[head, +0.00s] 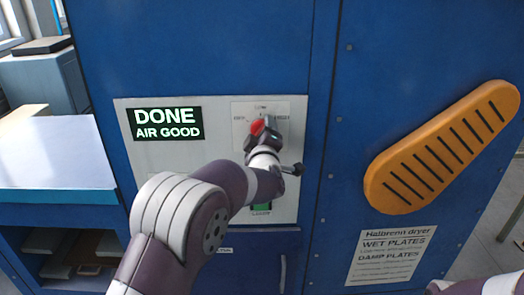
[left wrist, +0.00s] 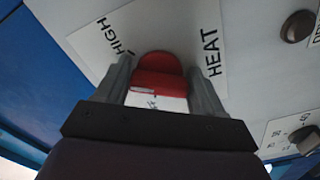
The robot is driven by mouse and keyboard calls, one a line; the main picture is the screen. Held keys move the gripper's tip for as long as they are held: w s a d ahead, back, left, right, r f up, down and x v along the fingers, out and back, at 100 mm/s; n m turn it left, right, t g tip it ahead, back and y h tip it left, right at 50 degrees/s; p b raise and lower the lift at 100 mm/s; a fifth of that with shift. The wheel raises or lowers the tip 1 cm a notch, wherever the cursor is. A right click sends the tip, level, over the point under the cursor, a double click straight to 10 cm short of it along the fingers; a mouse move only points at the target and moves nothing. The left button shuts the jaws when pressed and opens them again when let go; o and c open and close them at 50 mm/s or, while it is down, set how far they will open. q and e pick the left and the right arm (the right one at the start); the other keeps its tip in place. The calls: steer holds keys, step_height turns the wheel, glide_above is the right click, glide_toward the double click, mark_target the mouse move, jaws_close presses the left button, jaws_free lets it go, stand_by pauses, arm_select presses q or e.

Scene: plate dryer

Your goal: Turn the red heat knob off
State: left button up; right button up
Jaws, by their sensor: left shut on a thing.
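The red heat knob (head: 257,127) sits on a white labelled plate on the blue dryer's front, mostly hidden by my left gripper (head: 264,130) in the head view. In the left wrist view the knob (left wrist: 160,72) stands between the two grey fingers of my left gripper (left wrist: 161,88), which is shut on it. The label HIGH is to the left of the knob and HEAT to the right. I cannot tell which setting the knob points at. My right gripper is not in view.
A lit display (head: 165,124) on the panel reads DONE, AIR GOOD. Another dark knob (left wrist: 298,26) is to the right in the left wrist view. A pale-topped bench (head: 50,155) stands left.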

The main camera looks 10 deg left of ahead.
arm_select(q)
steer(key=n+b, duration=0.8)
steer(key=b, duration=0.2)
steer(key=shift+f, duration=0.1)
steer(key=n+b, duration=0.4)
steer(key=n, duration=0.1)
steer(key=shift+n, duration=0.4)
steer(key=shift+a+r+n+b, duration=0.15)
steer(key=shift+n+b, duration=0.5)
steer(key=shift+n, duration=0.45)
steer(key=shift+d+r+n+b, duration=0.15)
steer(key=shift+n+b, duration=0.45)
steer(key=shift+n, duration=0.5)
steer(key=shift+a, duration=0.1)
steer(key=o, duration=1)
steer(key=shift+c, duration=0.2)
steer(key=b+v, duration=0.2)
steer(key=v, duration=1)
steer(key=shift+s+b, duration=0.3)
steer(key=shift+s, duration=0.05)
